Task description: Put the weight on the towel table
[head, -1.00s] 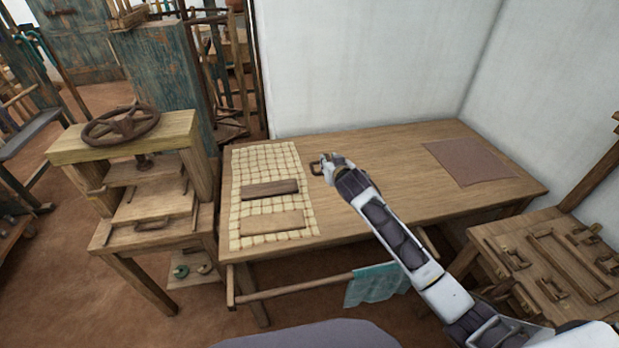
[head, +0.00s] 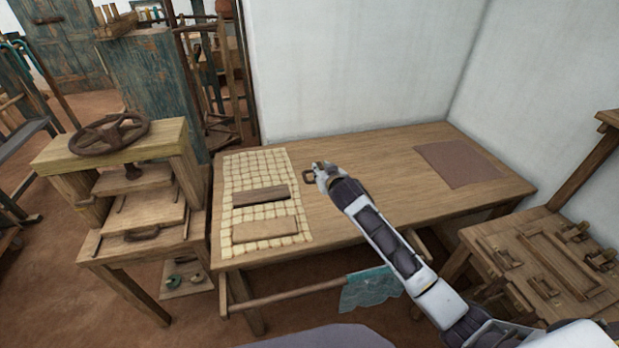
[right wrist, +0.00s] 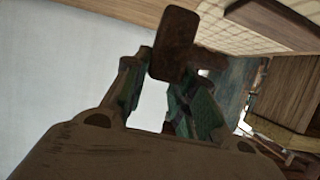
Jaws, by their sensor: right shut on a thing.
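My right gripper (head: 313,174) is over the middle of the wooden towel table (head: 400,150), just right of the pale woven mat. In the right wrist view its green-lined fingers (right wrist: 165,98) are shut on a rusty brown rectangular block, the weight (right wrist: 174,45). In the head view only a small dark outline of the weight (head: 307,177) shows at the fingertips. The gap between the weight and the tabletop cannot be judged. A teal towel (head: 368,291) hangs from the rail under the table's front edge. My left gripper is not in view.
On the table, two flat wooden bars, one dark (head: 260,196) and one lighter (head: 264,229), lie on the mat (head: 272,170). A brown cloth (head: 458,164) lies at the right. A press with a handwheel (head: 110,134) stands left. The tabletop between mat and cloth is clear.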

